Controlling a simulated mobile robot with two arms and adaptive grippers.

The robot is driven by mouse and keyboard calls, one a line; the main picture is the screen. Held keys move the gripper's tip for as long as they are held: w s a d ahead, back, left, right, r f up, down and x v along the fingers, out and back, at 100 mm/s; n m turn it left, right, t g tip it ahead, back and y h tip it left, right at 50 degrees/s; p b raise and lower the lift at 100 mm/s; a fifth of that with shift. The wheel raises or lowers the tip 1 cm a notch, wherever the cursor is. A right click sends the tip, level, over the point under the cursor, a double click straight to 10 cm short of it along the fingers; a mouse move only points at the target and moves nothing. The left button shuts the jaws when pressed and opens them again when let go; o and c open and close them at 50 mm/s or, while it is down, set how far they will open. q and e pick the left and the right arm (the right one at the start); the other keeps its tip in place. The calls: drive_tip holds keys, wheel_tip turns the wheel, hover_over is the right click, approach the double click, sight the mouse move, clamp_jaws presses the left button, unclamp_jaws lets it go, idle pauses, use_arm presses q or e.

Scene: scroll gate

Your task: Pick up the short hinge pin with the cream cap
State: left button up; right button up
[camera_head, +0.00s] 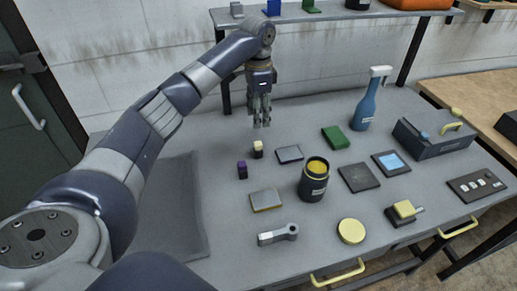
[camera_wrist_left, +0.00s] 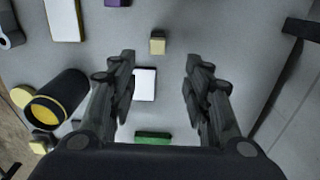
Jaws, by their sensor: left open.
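The short hinge pin with the cream cap (camera_head: 258,149) stands on the grey table, left of the middle. In the left wrist view the cream-capped pin (camera_wrist_left: 157,42) shows beyond my fingertips, between their lines. My left gripper (camera_head: 261,122) points down above the table, behind the pin in the head view. Its two fingers are apart and empty in the left wrist view (camera_wrist_left: 160,65). A similar pin with a purple cap (camera_head: 242,169) stands close by, in front and to the left of the cream one. My right gripper does not show.
A flat grey-topped block (camera_head: 289,154) lies just right of the cream-capped pin. A black can with yellow contents (camera_head: 314,180), a green block (camera_head: 335,137) and a blue spray bottle (camera_head: 365,106) stand farther right. A dark mat (camera_head: 180,215) covers the table's left side.

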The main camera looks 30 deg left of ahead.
use_arm(q)
drive_tip(key=p, duration=0.1)
hover_over(258, 143)
wheel_tip(258, 143, down, 5)
drive_tip(key=shift+f, duration=0.1)
wheel_tip(258, 143, down, 4)
drive_tip(key=shift+f+p, duration=0.15)
drive_tip(key=shift+p, duration=0.75)
drive_tip(key=shift+f, duration=0.55)
clamp_jaws()
